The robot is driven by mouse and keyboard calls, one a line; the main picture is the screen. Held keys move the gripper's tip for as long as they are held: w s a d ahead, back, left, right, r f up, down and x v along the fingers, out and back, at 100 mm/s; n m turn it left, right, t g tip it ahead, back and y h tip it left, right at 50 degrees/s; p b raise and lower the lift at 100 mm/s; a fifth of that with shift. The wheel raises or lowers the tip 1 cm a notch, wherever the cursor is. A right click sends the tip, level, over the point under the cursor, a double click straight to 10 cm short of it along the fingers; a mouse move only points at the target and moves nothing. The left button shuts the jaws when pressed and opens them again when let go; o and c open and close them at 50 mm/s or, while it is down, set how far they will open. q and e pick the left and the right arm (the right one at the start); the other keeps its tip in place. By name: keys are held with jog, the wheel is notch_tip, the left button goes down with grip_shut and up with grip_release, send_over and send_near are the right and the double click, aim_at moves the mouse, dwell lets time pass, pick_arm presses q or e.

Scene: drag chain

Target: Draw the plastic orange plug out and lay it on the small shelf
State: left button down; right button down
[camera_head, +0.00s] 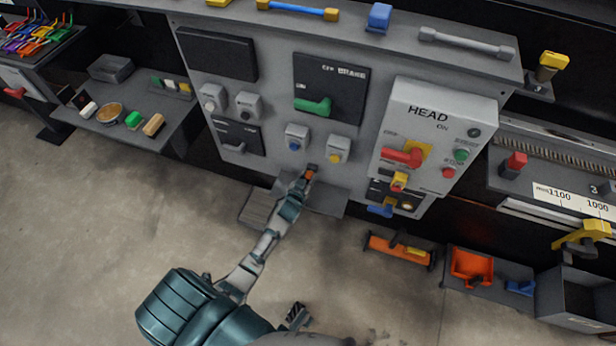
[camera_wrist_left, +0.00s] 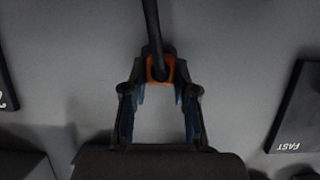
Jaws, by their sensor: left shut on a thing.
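The orange plug (camera_head: 310,174) is small in the head view, at the lower edge of the grey control panel. In the left wrist view the plug (camera_wrist_left: 160,70) sits between my fingertips, with a dark cable running up from it. My left gripper (camera_head: 304,182) is shut on the plug; it also shows in the left wrist view (camera_wrist_left: 160,88). Whether the plug is still seated in a socket cannot be told. A small grey shelf (camera_head: 328,201) juts out below the panel, partly behind my left gripper. My right gripper cannot be made out.
The panel (camera_head: 340,150) carries levers and knobs close around my left gripper. A white HEAD box (camera_head: 432,128) stands out to the right. Orange and blue items (camera_head: 472,266) lie low at the right. A side shelf (camera_head: 165,130) with small objects is at the left.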

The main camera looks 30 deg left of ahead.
pick_arm(q)
jog(key=shift+s+d+p, duration=0.2)
jog(key=shift+s+p, duration=0.1)
jog(key=shift+s, duration=0.35)
jog(key=shift+s+d+p, duration=0.15)
jog(key=shift+s+p, duration=0.15)
jog(key=shift+s, duration=0.3)
jog(key=shift+s+d+r+p, duration=0.15)
jog(key=shift+s+p, duration=0.25)
jog(key=shift+s, duration=0.25)
jog(key=shift+s+d+p, duration=0.15)
jog(key=shift+s+p, duration=0.2)
jog(key=shift+s, duration=0.25)
jog(key=shift+s+d+p, duration=0.15)
jog(key=shift+s+p, duration=0.1)
jog(key=shift+s, duration=0.35)
jog(key=shift+s+d+p, duration=0.15)
jog(key=shift+s+p, duration=0.1)
jog(key=shift+s, duration=0.35)
jog(key=shift+f, duration=0.2)
